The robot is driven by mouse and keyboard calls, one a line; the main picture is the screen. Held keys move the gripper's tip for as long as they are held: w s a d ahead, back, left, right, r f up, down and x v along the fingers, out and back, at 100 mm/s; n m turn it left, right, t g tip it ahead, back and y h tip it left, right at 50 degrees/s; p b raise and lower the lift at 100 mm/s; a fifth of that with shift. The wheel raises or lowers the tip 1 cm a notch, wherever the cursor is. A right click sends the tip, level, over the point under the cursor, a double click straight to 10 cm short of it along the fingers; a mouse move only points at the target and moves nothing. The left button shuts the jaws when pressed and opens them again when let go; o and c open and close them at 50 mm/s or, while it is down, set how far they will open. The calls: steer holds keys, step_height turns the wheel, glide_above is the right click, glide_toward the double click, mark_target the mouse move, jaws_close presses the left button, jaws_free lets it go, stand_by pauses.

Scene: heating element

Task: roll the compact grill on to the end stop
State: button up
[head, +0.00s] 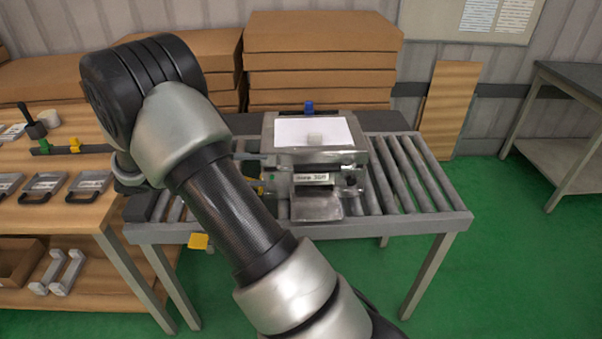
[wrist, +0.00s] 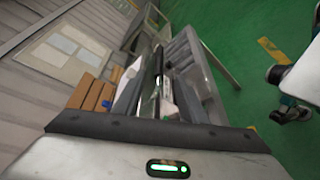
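The compact grill (head: 315,150) is a grey metal box on a roller conveyor (head: 433,187), around its middle. A white sheet lies on its top, and a labelled front and a tray face me. Rollers to its right are bare. My arm crosses the head view in front of the conveyor's left part; its gripper end is hidden or unclear there. In the wrist view my gripper (wrist: 160,128) shows as a dark edge and grey housing with a green light, with the grill (wrist: 165,95) just beyond. I cannot clearly identify the end stop.
A dark block (head: 141,207) sits at the conveyor's left end, and a yellow tag (head: 198,241) hangs at its front. A wooden workbench (head: 60,212) stands left. Cardboard boxes (head: 320,60) are stacked behind. Green floor is free on the right, before a grey table (head: 570,160).

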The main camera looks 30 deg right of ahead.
mark_target(318, 168)
steer(key=x, duration=0.5)
steer(key=b+x, duration=0.1)
steer(key=x, duration=1.1)
steer(key=shift+w+d+f+b, duration=0.15)
steer(key=shift+w+f+b, duration=0.15)
steer(key=shift+b, duration=0.1)
jaws_close()
